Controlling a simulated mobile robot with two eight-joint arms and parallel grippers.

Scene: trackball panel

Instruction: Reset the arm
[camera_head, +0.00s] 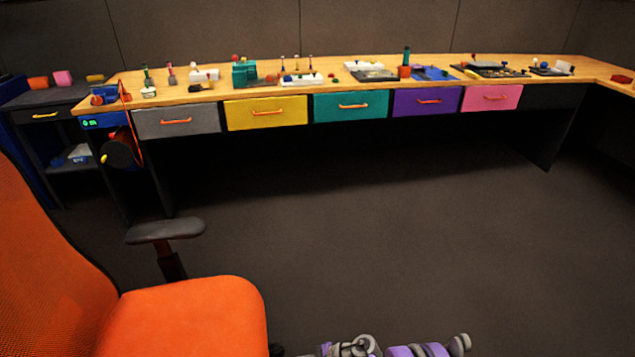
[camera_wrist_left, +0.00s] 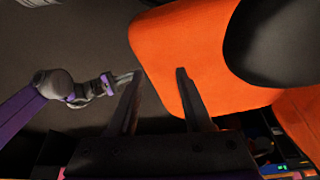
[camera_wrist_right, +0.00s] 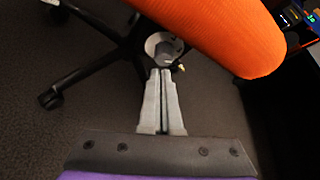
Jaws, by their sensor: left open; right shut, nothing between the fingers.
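My left gripper (camera_wrist_left: 158,88) is open in the left wrist view, its two dark fingers apart with nothing between them. The orange seat of a chair (camera_wrist_left: 175,45) lies behind its fingertips. My right gripper (camera_wrist_right: 160,72) is shut and empty in the right wrist view, its grey fingers together. The chair's base and a round pale part show just past its tips, and the orange seat is above. I cannot tell whether the tips touch anything. In the head view a purple and grey arm of mine shows at the bottom edge; neither gripper can be made out there.
The orange chair (camera_head: 185,318) stands at the lower left, with a dark armrest (camera_head: 165,230). A long wooden workbench (camera_head: 330,88) with coloured drawers and several small objects on top runs along the wall. A dark side table (camera_head: 45,100) stands at the left. The floor (camera_head: 430,230) before the bench is clear.

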